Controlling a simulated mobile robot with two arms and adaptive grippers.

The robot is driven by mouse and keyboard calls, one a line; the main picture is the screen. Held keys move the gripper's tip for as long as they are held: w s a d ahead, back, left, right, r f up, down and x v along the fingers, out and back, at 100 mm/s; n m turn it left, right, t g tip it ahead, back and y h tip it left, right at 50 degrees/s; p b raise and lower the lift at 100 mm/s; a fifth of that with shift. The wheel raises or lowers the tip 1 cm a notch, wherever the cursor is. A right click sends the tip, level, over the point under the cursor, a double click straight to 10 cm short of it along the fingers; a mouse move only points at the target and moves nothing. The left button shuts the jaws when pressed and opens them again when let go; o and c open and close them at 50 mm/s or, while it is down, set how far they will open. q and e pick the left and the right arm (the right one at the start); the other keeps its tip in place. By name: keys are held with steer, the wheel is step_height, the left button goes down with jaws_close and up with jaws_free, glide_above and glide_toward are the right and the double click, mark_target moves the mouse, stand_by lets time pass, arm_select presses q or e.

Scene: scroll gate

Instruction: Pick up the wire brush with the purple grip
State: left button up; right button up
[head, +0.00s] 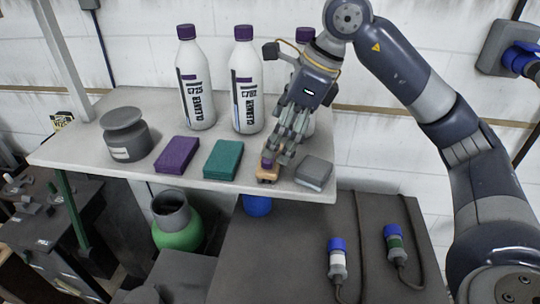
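The wire brush (267,174) is a small tan block with a purple grip on top, lying near the front edge of the grey shelf. My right gripper (275,154) reaches down from above, with its fingertips at the purple grip. The fingers hide part of the grip, so I cannot tell whether they are closed on it or only around it. The brush appears to rest on the shelf. My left gripper is out of view.
A purple sponge (177,155) and a teal sponge (222,159) lie left of the brush, and a grey block (314,172) lies close on its right. White bottles (244,85) stand behind. A grey jar (125,135) is at left.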

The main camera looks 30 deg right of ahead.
steer(key=shift+w+f, duration=0.2)
steer(key=shift+f, duration=0.1)
steer(key=shift+w+f, duration=0.2)
steer(key=shift+f, duration=0.1)
steer(key=p+x, duration=0.2)
steer(key=x, duration=0.1)
steer(key=shift+a+f+p, duration=0.1)
steer(key=shift+f+p, duration=0.2)
steer(key=shift+f, duration=0.1)
steer(key=shift+w+f, duration=0.15)
steer(key=shift+f, duration=0.15)
steer(key=shift+w+f, duration=0.1)
steer(key=shift+c, duration=0.2)
steer(key=c, duration=0.8)
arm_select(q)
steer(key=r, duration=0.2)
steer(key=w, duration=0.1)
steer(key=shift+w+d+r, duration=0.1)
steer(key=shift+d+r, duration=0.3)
